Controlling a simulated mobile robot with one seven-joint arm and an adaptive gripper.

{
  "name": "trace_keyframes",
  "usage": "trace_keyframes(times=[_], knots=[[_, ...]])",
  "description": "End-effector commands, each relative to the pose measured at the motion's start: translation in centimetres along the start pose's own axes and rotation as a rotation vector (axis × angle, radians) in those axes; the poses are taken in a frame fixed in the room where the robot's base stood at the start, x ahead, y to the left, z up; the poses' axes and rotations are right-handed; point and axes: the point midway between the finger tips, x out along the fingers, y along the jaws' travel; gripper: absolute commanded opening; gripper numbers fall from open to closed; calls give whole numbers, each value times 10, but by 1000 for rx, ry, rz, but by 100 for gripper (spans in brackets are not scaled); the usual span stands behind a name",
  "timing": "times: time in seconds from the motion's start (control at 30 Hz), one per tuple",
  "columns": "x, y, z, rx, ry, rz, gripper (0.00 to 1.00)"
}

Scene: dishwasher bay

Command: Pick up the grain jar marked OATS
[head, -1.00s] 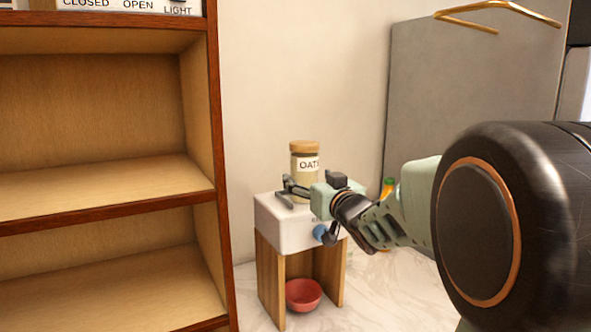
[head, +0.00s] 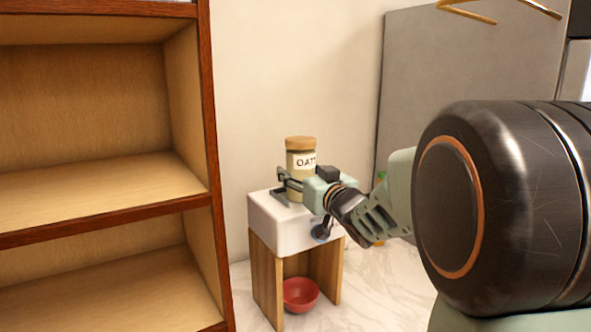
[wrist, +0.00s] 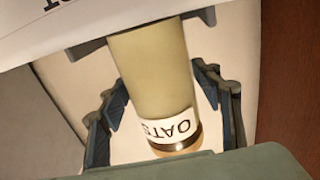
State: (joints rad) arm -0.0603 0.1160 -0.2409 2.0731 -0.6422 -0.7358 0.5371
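The OATS jar (head: 301,164) is a pale glass jar with a tan lid and a white OATS label. It stands upright on top of a white box-like unit (head: 268,214) on wooden legs. My gripper (head: 291,186) is at the jar's lower part, reaching in from the right. In the wrist view the jar (wrist: 152,75) lies between my two dark fingers, lid end toward the palm. The fingers are spread, with a narrow gap visible between the left finger and the jar. Contact on the right side is hard to tell. My wrist hides part of the unit's front.
A red bowl (head: 300,294) sits under the unit between its wooden legs. An empty wooden shelf (head: 100,190) stands close on the left. A grey panel (head: 450,80) stands behind on the right.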

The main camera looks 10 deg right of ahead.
Motion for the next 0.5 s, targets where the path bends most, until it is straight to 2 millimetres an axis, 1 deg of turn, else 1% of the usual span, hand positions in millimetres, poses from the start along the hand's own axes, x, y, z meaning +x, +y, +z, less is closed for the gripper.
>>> trace_keyframes(times=[0.03,0.07,0.43,0.5], knots=[[0,0,0,0,0,0,51],[0,0,0,0,0,0,48],[0,0,0,0,0,0,7],[0,0,-3,0,6,-1,6]])
